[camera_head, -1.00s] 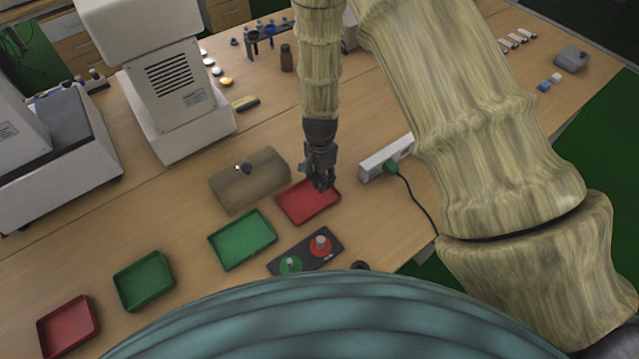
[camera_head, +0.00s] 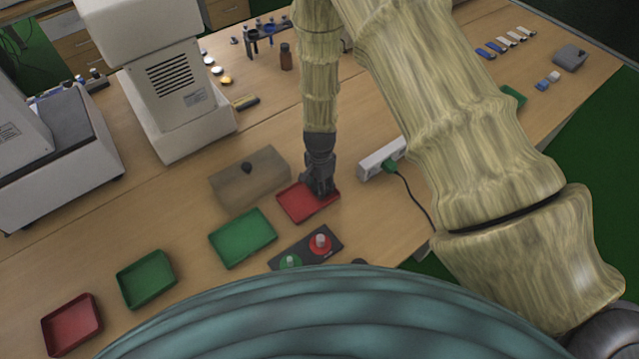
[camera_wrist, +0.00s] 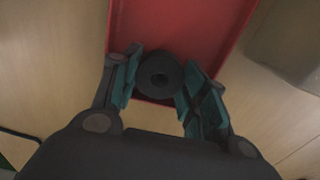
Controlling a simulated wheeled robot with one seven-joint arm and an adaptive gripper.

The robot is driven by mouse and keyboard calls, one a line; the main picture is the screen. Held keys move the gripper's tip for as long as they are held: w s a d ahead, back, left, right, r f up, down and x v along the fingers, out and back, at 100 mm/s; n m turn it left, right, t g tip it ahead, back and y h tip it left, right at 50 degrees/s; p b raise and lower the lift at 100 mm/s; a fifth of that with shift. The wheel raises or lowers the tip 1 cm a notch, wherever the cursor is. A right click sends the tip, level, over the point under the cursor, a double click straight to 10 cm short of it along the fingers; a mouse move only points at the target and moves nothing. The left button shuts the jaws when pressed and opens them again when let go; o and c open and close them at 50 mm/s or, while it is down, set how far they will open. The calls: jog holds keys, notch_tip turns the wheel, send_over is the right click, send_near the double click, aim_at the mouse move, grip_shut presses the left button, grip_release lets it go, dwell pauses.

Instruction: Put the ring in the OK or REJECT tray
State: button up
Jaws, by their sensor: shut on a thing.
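In the head view my gripper (camera_head: 321,193) points down over the right part of a red tray (camera_head: 296,205), and the ring is hidden there. In the wrist view the red tray (camera_wrist: 185,25) lies under the ring; I cannot tell whether the ring touches its floor. A green tray (camera_head: 243,238) is left of it. Another green tray (camera_head: 146,279) and another red tray (camera_head: 72,324) stand further left.
A dark base with a red and a green post (camera_head: 306,248) stands in front of the red tray. A brown box with a knob (camera_head: 235,185) is behind it. A white power strip (camera_head: 376,160) with a green plug is to the right. A white machine (camera_head: 178,110) stands at the back left.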

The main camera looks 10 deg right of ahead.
jog(key=o, duration=0.9)
jog(key=shift+r, duration=0.15)
jog(key=shift+r+b, duration=2)
jog(key=shift+r, duration=3.95)
